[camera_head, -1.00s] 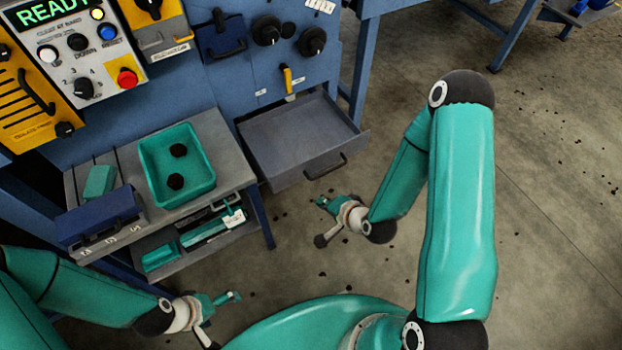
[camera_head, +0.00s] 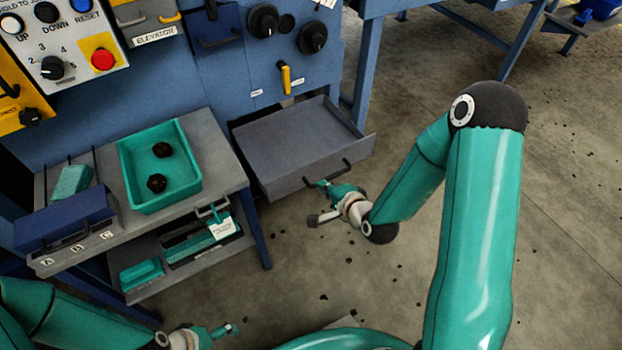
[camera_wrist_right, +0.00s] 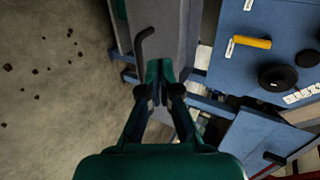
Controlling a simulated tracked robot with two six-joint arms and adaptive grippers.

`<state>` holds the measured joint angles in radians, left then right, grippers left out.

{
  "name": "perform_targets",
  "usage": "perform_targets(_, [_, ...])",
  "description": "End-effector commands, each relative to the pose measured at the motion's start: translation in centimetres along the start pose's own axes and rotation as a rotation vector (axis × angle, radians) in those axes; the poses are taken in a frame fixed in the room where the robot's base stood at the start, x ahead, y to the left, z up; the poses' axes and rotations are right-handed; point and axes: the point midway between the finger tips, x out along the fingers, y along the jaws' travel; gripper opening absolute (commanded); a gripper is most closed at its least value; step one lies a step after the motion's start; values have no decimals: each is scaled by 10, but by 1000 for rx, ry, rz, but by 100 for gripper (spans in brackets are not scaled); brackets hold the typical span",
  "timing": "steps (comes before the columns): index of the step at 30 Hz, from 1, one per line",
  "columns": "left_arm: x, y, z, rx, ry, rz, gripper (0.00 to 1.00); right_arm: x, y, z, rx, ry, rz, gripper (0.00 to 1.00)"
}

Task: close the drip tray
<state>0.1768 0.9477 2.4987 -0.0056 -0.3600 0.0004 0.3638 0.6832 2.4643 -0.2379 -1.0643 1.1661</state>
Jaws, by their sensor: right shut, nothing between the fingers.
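The grey drip tray (camera_head: 295,145) is pulled out from the blue machine, and its front panel with a dark bar handle (camera_head: 327,175) faces my right arm. My right gripper (camera_head: 322,184) is shut and empty at the tray's front, just below the handle in the head view. In the right wrist view the shut fingertips (camera_wrist_right: 160,68) lie over the tray's front panel, beside the handle (camera_wrist_right: 143,42). I cannot tell whether they touch. My left gripper (camera_head: 229,329) is low at the bottom left, away from the tray; its jaws are too small to judge.
A bench (camera_head: 215,150) left of the tray carries a green bin (camera_head: 126,170) with two dark lumps and a blue box (camera_head: 65,222). Its lower shelf holds green items. A yellow handle (camera_head: 285,78) and black knobs are above the tray. Open floor lies to the right.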

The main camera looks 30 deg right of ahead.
Motion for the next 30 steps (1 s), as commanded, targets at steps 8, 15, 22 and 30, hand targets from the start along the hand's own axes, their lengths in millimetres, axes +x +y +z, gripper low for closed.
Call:
perform_targets(8, [3, -1, 0, 0, 1, 0, 93, 53, -8, 0, -2, 0, -1, 0])
perform_targets(15, [4, -1, 0, 0, 1, 0, 93, 73, -19, 1, 0, -1, 2, 0])
perform_targets(22, [4, -1, 0, 0, 1, 0, 93, 75, -20, 1, 0, -2, 3, 0])
perform_targets(30, [5, -2, 0, 0, 1, 0, 93, 76, -20, -1, 0, 0, 2, 0])
